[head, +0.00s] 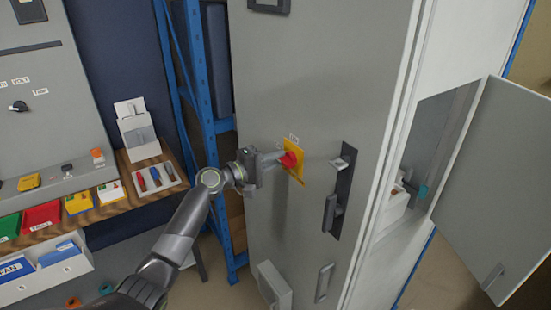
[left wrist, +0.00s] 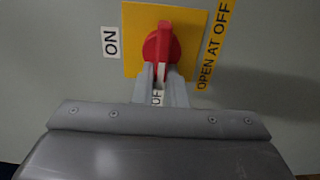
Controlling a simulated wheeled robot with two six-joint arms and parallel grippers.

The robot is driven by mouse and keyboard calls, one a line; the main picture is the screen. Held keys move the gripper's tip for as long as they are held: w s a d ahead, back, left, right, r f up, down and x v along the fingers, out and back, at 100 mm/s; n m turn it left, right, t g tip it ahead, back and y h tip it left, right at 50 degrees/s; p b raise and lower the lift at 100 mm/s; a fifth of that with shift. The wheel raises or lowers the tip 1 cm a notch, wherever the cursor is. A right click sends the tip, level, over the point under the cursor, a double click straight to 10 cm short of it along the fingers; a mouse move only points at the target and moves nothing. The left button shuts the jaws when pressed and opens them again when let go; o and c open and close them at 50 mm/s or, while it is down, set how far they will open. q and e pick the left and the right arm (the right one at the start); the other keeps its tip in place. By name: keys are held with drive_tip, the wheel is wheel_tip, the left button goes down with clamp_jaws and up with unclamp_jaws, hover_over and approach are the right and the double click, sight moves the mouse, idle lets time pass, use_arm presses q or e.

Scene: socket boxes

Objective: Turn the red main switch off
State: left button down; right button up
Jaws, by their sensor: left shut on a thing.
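The red main switch (head: 289,159) sits on a yellow plate (head: 298,173) on the tall grey cabinet's front. It also shows in the left wrist view (left wrist: 163,45). There its bar runs up and down the picture, the lower end towards a label reading "OF" (left wrist: 157,97), partly hidden by my fingers. A label "ON" (left wrist: 111,42) is left of the plate. My left gripper (head: 280,157) is shut on the switch's bar; its two fingers (left wrist: 161,78) flank the lower end in the left wrist view. My right gripper is not in view.
The cabinet (head: 320,60) has a black latch handle (head: 332,212) right of the switch and a grey handle (head: 324,283) below. An open door (head: 500,185) stands at right. A blue rack (head: 188,90) and a workbench (head: 115,208) with bins are at left.

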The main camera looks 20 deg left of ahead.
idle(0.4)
use_arm(q)
drive_tip(key=c, duration=1.5)
unclamp_jaws()
drive_tip(key=shift+o, duration=0.2)
drive_tip(key=shift+a, duration=0.1)
drive_tip(key=b+v, duration=0.5)
drive_tip(key=v, duration=1.2)
drive_tip(key=shift+b, duration=0.35)
drive_tip(key=shift+s+a+f, duration=0.1)
drive_tip(key=shift+s, duration=0.05)
